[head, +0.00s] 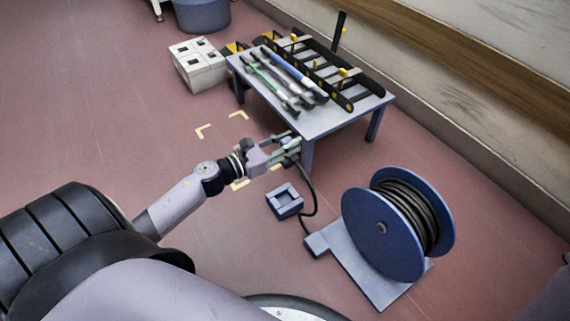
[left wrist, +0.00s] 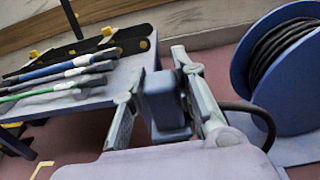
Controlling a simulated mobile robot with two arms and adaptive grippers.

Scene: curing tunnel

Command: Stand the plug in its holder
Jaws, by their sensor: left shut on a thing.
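My left gripper (head: 290,150) is shut on the plug, in the air beside the near corner of the low table. In the left wrist view the plug (left wrist: 160,95) is a dark blue-grey block between the two fingers. In the head view the fingers mostly hide it. A black cable (head: 309,190) runs from the plug down to the reel's base. The holder (head: 273,205) is a small blue square frame with a recess, on the floor just below and in front of the gripper. The plug is apart from it. My right gripper is not in view.
The blue cable reel (head: 361,232) stands on a flat base plate (head: 356,265) right of the holder. The low table (head: 338,117) carries several rods and a black rack. A white box (head: 196,75) stands left of the table. The floor left of the holder is clear.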

